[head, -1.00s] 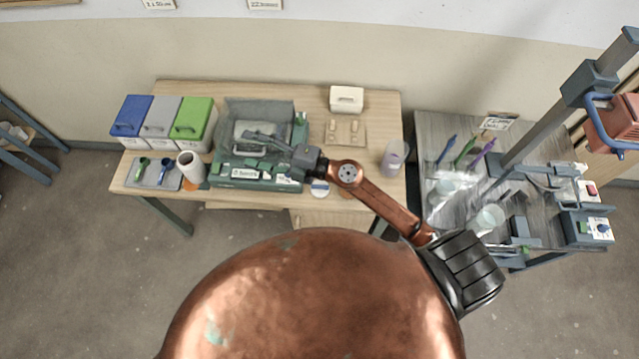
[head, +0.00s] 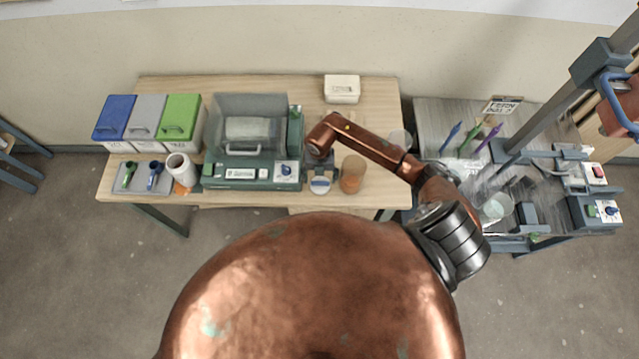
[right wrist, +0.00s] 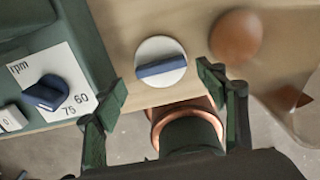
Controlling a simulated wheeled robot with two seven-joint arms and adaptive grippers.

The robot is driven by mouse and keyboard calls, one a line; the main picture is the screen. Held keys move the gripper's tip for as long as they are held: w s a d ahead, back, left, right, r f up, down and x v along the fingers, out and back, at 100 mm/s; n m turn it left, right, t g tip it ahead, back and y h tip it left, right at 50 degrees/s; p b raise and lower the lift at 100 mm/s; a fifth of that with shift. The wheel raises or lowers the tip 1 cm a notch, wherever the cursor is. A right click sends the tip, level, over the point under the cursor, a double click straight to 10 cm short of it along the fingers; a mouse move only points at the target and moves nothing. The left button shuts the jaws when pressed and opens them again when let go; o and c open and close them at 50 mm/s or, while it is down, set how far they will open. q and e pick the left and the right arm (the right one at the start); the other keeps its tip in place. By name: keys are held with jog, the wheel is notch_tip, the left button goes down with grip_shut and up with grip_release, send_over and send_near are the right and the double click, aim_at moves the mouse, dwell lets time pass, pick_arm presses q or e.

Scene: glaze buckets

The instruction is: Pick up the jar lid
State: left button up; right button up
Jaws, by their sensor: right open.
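The jar lid (head: 320,185) is a white disc with a blue bar handle, lying flat near the front edge of the wooden table, right of the green machine. It also shows in the right wrist view (right wrist: 161,62), with its bar running nearly across the picture. My right gripper (right wrist: 162,82) is open and empty, its fingers on either side of the lid in the picture and apart from it. In the head view my right gripper (head: 318,154) points down just behind the lid, mostly hidden by my wrist. My left gripper is in neither view.
The green machine (head: 246,173) with a clear cover and a dial stands close left of the lid. An orange-brown jar (head: 353,174) stands close right of it. A white box (head: 342,89) is at the back. Table front edge is just below the lid.

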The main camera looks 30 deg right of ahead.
aim_at(320, 182)
notch_tip(320, 182, down, 4)
jog(key=shift+d+r+p, duration=0.15)
jog(key=shift+p, duration=0.25)
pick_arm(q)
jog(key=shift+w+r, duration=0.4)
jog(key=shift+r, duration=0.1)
pick_arm(e)
jog(key=shift+f, duration=0.4)
jog(key=c, duration=1.1)
jog(key=shift+r, duration=0.15)
